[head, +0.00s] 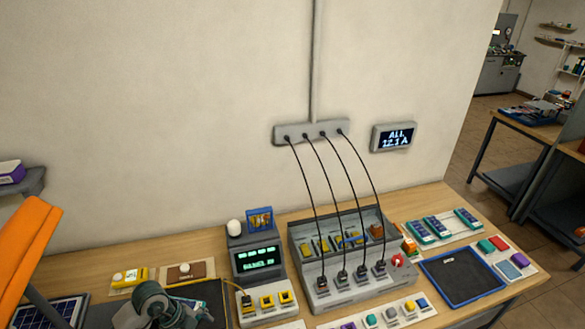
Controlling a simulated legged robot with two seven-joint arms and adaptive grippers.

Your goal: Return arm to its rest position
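A grey rounded arm part with darker teal-grey pieces, which looks like my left arm's end and gripper (185,311), shows at the bottom edge, left of centre. It is over or in front of a dark mat (213,292) on the wooden bench (205,247). Its fingers are not clear, and I cannot tell whether they are open or shut or whether they touch anything. My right arm and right gripper are not in view.
A dark display unit (257,262) and a grey box with four-cable plugs (350,285) stand on the bench. Black cables (355,190) rise to a wall strip (311,132). A blue-rimmed tray (462,277) lies right. An orange slab (25,250) blocks the left edge.

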